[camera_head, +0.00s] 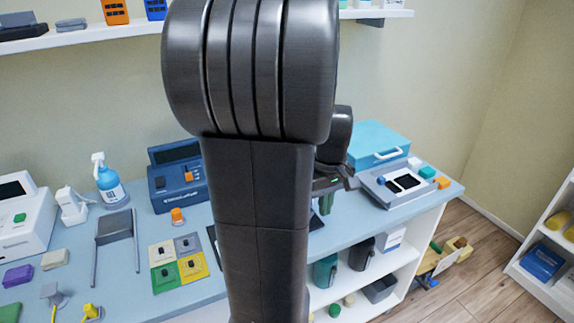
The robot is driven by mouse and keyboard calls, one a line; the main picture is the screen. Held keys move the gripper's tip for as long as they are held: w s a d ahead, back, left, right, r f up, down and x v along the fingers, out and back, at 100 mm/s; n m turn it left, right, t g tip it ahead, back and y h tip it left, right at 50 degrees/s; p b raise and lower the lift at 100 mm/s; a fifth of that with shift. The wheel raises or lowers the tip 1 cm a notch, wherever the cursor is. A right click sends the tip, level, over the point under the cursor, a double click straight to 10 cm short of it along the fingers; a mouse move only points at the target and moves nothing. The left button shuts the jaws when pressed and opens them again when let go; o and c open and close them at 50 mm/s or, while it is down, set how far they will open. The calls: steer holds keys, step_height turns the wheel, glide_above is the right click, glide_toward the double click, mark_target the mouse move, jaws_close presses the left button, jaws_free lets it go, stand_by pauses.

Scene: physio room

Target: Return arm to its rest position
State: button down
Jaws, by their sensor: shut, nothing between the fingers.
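My arm fills the middle of the head view as a large dark grey column with a rounded joint at the top. My gripper (326,203) shows only in part, just right of the arm's lower link. It is shut and empty, pointing down over the right part of the blue counter (412,225). The arm's lower link hides part of the gripper and the counter behind it.
A grey device (390,185) and a teal case (366,146) stand right of my gripper. Left are a dark blue unit (178,178), a spray bottle (110,186) and coloured squares (192,268). A wall shelf (100,33) runs above.

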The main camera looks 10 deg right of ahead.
steer(key=w, duration=0.1)
steer(key=w+a+f+b, duration=0.1)
steer(key=w+a+f, duration=0.1)
steer(key=shift+w+a+f+b, duration=0.1)
steer(key=shift+w+a+b, duration=0.1)
steer(key=shift+w+b, duration=0.2)
steer(key=shift+s+r+p, duration=0.1)
steer(key=shift+r+p, duration=0.25)
steer(key=shift+r, duration=0.2)
